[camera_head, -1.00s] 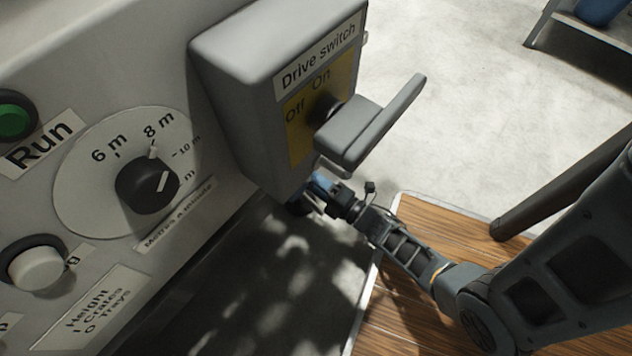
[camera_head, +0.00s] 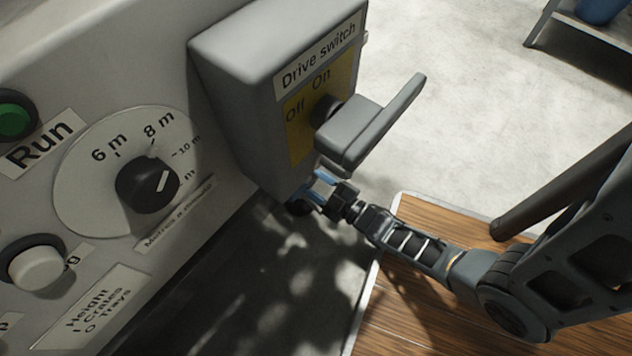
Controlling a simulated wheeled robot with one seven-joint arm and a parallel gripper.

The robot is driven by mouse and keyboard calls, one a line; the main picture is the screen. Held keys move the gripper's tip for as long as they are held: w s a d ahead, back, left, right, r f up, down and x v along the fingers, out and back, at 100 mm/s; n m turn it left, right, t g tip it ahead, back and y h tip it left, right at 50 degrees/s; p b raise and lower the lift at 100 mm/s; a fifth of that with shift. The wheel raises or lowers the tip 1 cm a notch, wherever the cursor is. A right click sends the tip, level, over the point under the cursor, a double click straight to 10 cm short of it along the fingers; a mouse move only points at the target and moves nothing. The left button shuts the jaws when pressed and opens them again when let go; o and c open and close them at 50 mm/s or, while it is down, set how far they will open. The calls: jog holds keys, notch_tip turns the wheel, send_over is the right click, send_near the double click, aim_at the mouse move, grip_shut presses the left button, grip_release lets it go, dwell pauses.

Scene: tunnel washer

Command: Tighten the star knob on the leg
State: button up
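My gripper (camera_head: 312,196) is low in the middle of the head view, just under the drive switch box, with its blue fingers pointing left. A small dark round thing (camera_head: 298,207) sits at the fingertips; it may be the star knob, but its shape is too small to make out. The leg is not clearly seen, and the box hides part of this area. I cannot tell whether the fingers are closed on the dark thing or only around or beside it.
The drive switch box (camera_head: 236,95) with its grey lever (camera_head: 372,125) stands right above my gripper. A panel with a dial (camera_head: 147,186), a green button (camera_head: 12,117) and a white knob (camera_head: 38,265) is at left. A wooden surface (camera_head: 400,320) lies at lower right.

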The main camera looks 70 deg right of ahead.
jog(key=m, duration=0.7)
jog(key=shift+a+f, duration=0.1)
jog(key=m, duration=0.4)
jog(key=shift+m, duration=2.1)
jog(key=o, duration=1)
jog(key=shift+o, duration=0.2)
jog(key=p+v, duration=0.1)
jog(key=v, duration=0.7)
